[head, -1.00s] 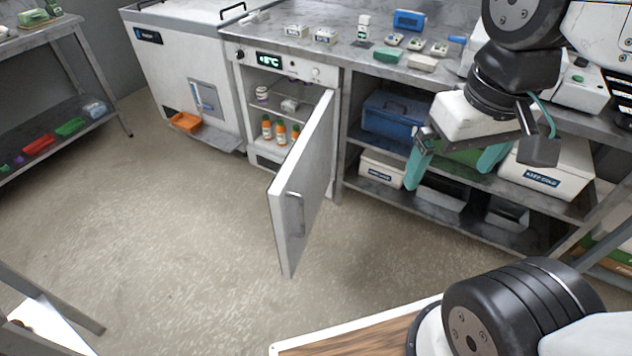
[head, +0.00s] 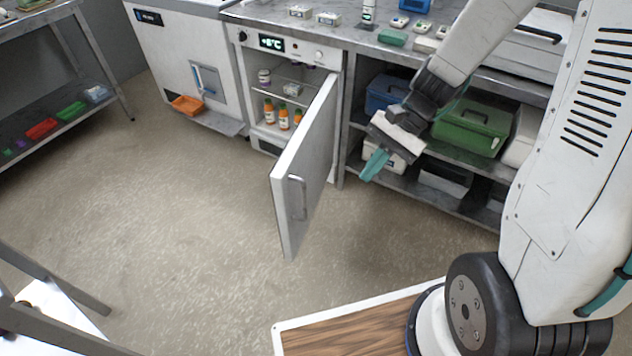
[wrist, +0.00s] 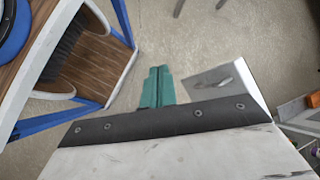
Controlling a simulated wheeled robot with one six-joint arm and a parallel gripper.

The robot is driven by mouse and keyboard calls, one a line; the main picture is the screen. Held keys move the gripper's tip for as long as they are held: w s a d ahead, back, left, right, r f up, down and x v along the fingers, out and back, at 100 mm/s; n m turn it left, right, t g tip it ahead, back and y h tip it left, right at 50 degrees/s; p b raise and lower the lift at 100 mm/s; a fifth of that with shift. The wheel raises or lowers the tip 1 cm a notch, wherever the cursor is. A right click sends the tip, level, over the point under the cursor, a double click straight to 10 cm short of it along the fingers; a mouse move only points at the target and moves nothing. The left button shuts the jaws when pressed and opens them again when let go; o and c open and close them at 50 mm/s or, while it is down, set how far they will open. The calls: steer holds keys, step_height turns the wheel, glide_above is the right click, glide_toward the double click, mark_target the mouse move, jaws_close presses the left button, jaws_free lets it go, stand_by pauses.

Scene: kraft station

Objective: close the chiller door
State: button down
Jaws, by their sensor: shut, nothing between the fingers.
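The chiller (head: 333,84) stands under the worktop, with a lit display on its front panel. Its white door (head: 308,160) is wide open, swung out towards me, with a metal handle (head: 297,197) on its outer face. Bottles and small jars show on the shelves inside. My gripper (head: 375,165) is right of the door, apart from it, in front of the storage shelves, with its fingers pointing down. In the wrist view its teal fingers (wrist: 158,88) are together with nothing between them. The door (wrist: 232,82) shows right of the fingers there, with its handle.
Shelves right of the chiller hold a blue box (head: 386,92) and a green box (head: 472,126). A chest unit with an orange tray (head: 187,104) stands left of the chiller. The floor (head: 190,215) in front and left of the door is clear.

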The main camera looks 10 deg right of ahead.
steer(key=w+d+f+m+t, duration=0.3)
steer(key=w+f+m+t, duration=0.3)
steer(key=w+f+m, duration=0.75)
steer(key=a+r+x, duration=0.2)
steer(key=x, duration=1.1)
steer(key=shift+a+y, duration=0.3)
steer(key=shift+y, duration=0.1)
steer(key=shift+f+n, duration=0.1)
steer(key=shift+n, duration=0.15)
